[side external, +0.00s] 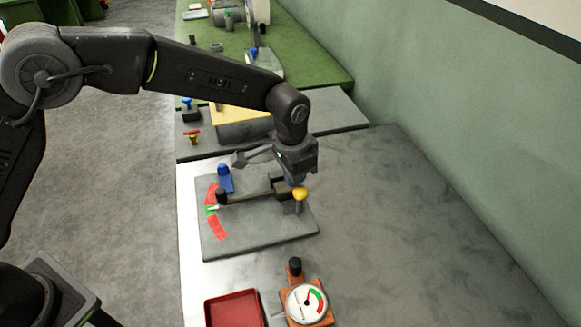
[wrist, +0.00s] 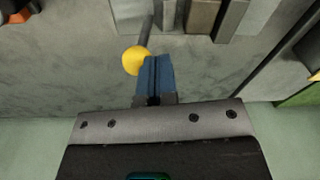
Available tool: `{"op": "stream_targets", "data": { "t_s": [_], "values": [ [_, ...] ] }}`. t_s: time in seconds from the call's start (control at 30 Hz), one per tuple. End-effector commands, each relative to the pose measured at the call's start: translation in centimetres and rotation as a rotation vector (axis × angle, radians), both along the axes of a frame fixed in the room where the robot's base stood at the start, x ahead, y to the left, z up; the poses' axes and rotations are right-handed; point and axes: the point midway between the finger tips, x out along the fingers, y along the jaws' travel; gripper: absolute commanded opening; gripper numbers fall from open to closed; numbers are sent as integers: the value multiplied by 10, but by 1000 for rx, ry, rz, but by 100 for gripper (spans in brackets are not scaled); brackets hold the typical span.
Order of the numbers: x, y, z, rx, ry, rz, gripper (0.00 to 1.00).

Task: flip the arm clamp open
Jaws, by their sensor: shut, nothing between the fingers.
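A grey plate (side external: 260,238) on the bench carries a dark bar (side external: 250,196) that runs from a black knob (side external: 221,196) at the left to a dark block at the right. A yellow ball knob (side external: 300,193) stands at the bar's right end on a short stem. A blue upright piece (side external: 224,177) sits at the plate's back left; I cannot tell which part is the arm clamp. My gripper (side external: 297,181) is shut and empty just above the yellow knob. In the wrist view, its blue fingers (wrist: 155,62) are right beside the yellow knob (wrist: 136,60); contact is unclear.
A red-green-red scale (side external: 216,228) lies by the bar's left end. A round gauge on an orange base (side external: 306,304) and a red tray (side external: 234,310) stand in front. A yellow-topped block (side external: 240,127) is behind. The bench to the right is clear up to the green wall.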

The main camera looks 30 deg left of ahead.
Motion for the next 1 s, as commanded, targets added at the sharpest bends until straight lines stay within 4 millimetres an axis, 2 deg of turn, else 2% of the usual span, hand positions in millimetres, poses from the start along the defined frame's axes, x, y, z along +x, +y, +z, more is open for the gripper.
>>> {"op": "stream_targets", "data": {
  "t_s": [0.23,0.6,1.0],
  "values": [
    [-19,-19,-1,149,-149,-7,0],
    [-34,-33,-7,149,-146,0,0],
    [-39,-38,-10,147,-143,0,0]
  ]
}}
